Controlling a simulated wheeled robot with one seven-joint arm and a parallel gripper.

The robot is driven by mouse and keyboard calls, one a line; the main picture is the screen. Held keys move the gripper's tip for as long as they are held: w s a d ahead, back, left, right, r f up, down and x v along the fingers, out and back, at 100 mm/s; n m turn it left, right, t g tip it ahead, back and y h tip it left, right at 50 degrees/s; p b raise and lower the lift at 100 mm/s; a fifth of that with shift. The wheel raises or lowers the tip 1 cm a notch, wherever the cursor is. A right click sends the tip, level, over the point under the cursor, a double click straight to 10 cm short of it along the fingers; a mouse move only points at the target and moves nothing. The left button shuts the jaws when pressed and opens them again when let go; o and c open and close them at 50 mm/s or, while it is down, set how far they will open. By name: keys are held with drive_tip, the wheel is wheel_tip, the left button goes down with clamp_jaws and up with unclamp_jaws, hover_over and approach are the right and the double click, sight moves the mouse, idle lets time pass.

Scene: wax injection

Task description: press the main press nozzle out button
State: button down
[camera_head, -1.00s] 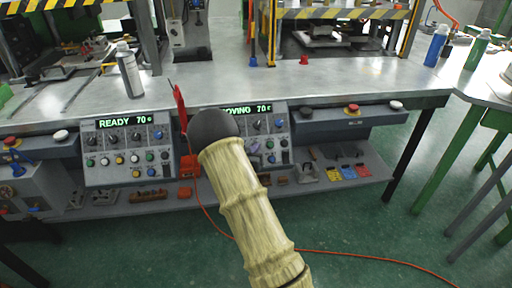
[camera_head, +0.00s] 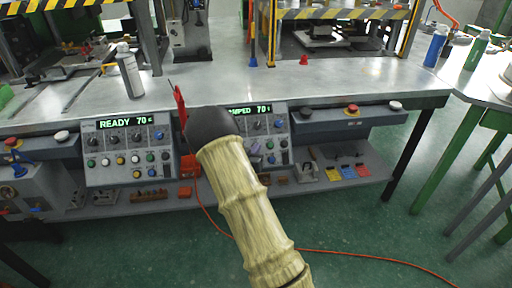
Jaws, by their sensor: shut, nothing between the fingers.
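Two grey control panels hang under the front edge of the workbench. The left panel (camera_head: 128,150) has a green display reading "READY 70". The right panel (camera_head: 270,140) has a green display whose visible end reads "MPED 70"; its left part is hidden behind my arm. Both carry black knobs and rows of small coloured buttons. The labels are too small to read, so I cannot tell which is the nozzle out button. My gripper (camera_head: 209,124) shows as a dark rounded end on my tan-sleeved arm, over the right panel's left side. Its fingertips are hidden; it holds nothing visible.
A red tool (camera_head: 180,106) with a thin dark tip stands just left of my gripper. A grey bottle (camera_head: 129,70) stands on the workbench (camera_head: 215,80). A lower shelf holds small parts. An orange cable (camera_head: 370,257) crosses the open green floor.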

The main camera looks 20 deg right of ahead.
drive_tip(key=s+r+p, duration=0.1)
drive_tip(key=s, duration=0.1)
drive_tip(key=s+a+r+p, duration=0.1)
drive_tip(key=r, duration=0.1)
drive_tip(key=shift+s+r, duration=0.1)
drive_tip(key=shift+s, duration=0.25)
drive_tip(key=shift+a, duration=0.1)
idle(0.6)
